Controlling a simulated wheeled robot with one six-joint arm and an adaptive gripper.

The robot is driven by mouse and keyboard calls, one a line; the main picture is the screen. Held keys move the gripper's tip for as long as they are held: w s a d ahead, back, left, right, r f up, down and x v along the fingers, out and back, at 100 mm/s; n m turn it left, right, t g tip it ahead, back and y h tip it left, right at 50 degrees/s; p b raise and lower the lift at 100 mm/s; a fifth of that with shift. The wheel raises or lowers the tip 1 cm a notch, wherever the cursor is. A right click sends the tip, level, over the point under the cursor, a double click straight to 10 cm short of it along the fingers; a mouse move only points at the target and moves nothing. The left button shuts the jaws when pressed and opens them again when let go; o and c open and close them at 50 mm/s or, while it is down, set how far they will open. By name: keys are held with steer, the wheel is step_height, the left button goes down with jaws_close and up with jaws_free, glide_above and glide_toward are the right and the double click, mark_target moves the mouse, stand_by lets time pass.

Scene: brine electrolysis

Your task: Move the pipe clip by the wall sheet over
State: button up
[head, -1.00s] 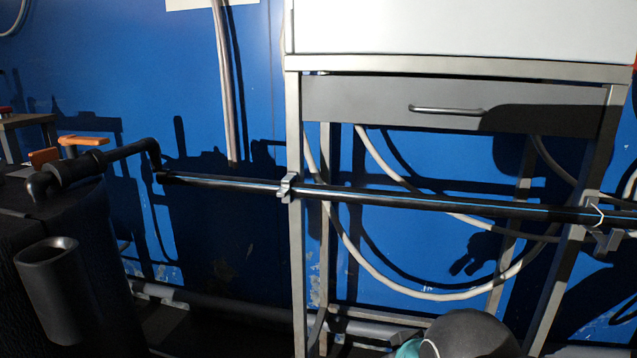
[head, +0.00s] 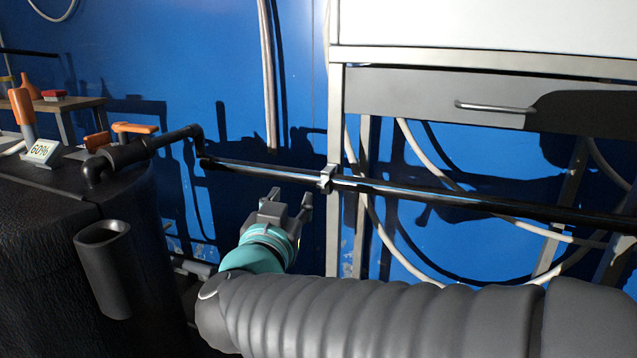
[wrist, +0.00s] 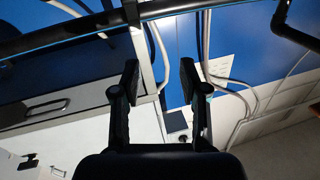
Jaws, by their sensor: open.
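A small grey pipe clip (head: 327,178) sits around a thin black pipe with a blue stripe (head: 450,197), in front of the left leg of a metal-framed table. In the wrist view the clip (wrist: 131,12) is at the top edge, partly cut off, on the pipe (wrist: 60,36). My gripper (head: 288,203) is open and empty, below and left of the clip and apart from it. In the wrist view the two fingers of my gripper (wrist: 159,70) are spread with nothing between them. Pale sheets (wrist: 218,67) show on the blue wall; I cannot tell which is the wall sheet.
The table frame with a grey drawer (head: 440,95) stands right of the clip. Pale hoses (head: 405,250) hang behind the pipe. A black tank (head: 60,240) with an elbow fitting (head: 100,165) and orange handles stands left. The pipe is clear between fitting and clip.

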mark_target(319, 185)
steer(key=w+d+h, duration=0.1)
steer(key=w, duration=0.2)
steer(key=w+d+f+h, duration=0.1)
steer(key=w+d, duration=0.1)
steer(key=w, duration=0.1)
steer(key=w+d+m+g+h, duration=0.1)
steer(key=w, duration=0.3)
steer(key=shift+d+f+h, duration=0.15)
steer(key=shift+d+h, duration=0.15)
steer(key=shift+d, duration=0.1)
steer(key=shift+a, duration=0.1)
jaws_close()
